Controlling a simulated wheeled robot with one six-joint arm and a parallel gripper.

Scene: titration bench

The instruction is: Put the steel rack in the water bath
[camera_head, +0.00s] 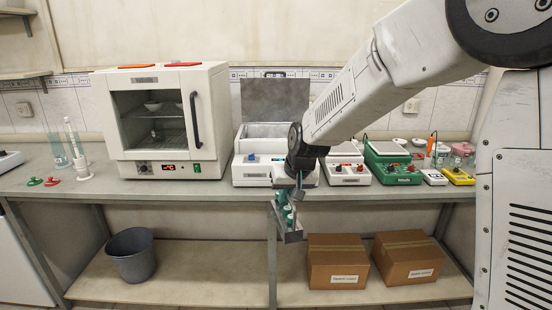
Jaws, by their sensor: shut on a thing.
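The steel rack (293,236) is a small grey metal holder with several green-capped tubes in it. It hangs in front of the bench edge, below the level of the bench top, and looks tilted. My gripper (297,187) points down and is shut on the rack's upper part; the fingertips are small and partly hidden. The water bath (250,175) is a white box with a blue knob on the bench behind my gripper. Its grey lid (274,98) stands raised at the back, so the basin is open. My arm hides the bath's right side.
A white oven (163,120) stands left of the bath. Red-and-white and green instruments (392,165) stand to the right. The bench's front edge (210,197) lies close to the rack. Cardboard boxes (337,262) and a grey bucket (133,258) are on the lower shelf.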

